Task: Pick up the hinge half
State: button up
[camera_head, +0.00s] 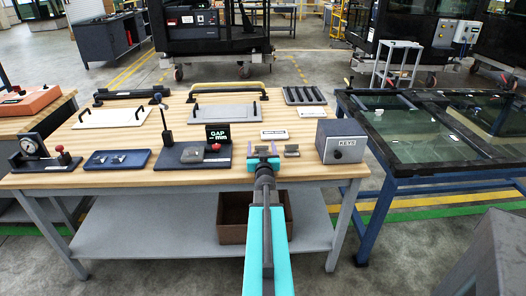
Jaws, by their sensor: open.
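A small dark grey metal piece (292,150), which looks like the hinge half, lies on the wooden workbench (330,171) near its front edge. It is just right of my gripper. My gripper (263,150) reaches over the bench's front edge with its fingers spread and nothing seen between them. The two look apart, but the height of my gripper above the bench is hard to tell. Other small metal pieces (105,158) lie in a blue tray at the left, too small to make out.
A grey KEYS box (342,142) stands close right of the metal piece. A gauge stand with a GAP display (218,134) is close left of my gripper. A white label plate (275,134) lies behind. A glass-topped blue trolley (430,150) stands at the right.

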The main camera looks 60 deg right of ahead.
dwell(0.5)
jog(key=c, duration=1.4)
jog(key=shift+o, duration=0.2)
jog(key=shift+r, duration=0.15)
jog(key=shift+r+p, duration=0.95)
jog(key=shift+r, duration=3.95)
